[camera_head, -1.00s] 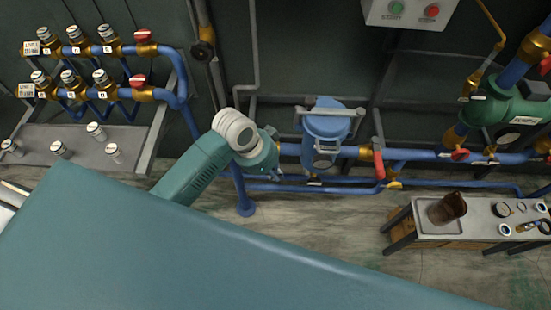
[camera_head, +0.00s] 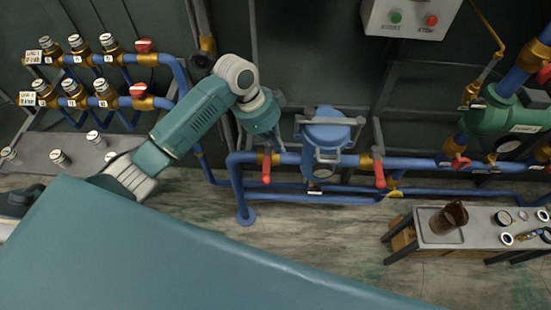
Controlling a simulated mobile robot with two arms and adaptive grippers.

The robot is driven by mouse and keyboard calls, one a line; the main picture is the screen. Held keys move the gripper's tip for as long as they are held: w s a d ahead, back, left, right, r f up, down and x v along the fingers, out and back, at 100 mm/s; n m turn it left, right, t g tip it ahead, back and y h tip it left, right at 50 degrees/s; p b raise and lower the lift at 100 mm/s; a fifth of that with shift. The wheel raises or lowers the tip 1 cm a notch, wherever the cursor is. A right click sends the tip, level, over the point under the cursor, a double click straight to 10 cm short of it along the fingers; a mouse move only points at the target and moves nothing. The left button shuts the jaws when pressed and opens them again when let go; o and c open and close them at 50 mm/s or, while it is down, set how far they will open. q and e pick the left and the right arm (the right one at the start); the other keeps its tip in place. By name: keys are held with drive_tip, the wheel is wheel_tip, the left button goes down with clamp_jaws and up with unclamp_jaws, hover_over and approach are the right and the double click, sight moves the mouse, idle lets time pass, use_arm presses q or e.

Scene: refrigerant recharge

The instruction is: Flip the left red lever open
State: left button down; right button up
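The left red lever (camera_head: 266,170) hangs straight down from the blue pipe, just left of the blue canister (camera_head: 325,132). A similar red lever (camera_head: 379,173) hangs down on the canister's right side. My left gripper (camera_head: 276,98) is above the left red lever, apart from it in the picture. The teal wrist hides most of its fingers, so I cannot tell whether it is open or shut. My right gripper is not in view.
Blue pipes (camera_head: 430,163) run along the wall behind. Several brass valves (camera_head: 110,92) stand at upper left over a grey bench (camera_head: 30,160). A small table (camera_head: 480,228) at right holds a brown container (camera_head: 449,217) and round parts. A control box (camera_head: 411,16) hangs above.

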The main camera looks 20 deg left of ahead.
sight(267, 160)
use_arm(q)
wheel_tip(267, 160, down, 9)
drive_tip(key=p, duration=0.2)
drive_tip(key=shift+s+a+f, duration=0.15)
drive_tip(key=shift+a, duration=0.2)
idle(0.5)
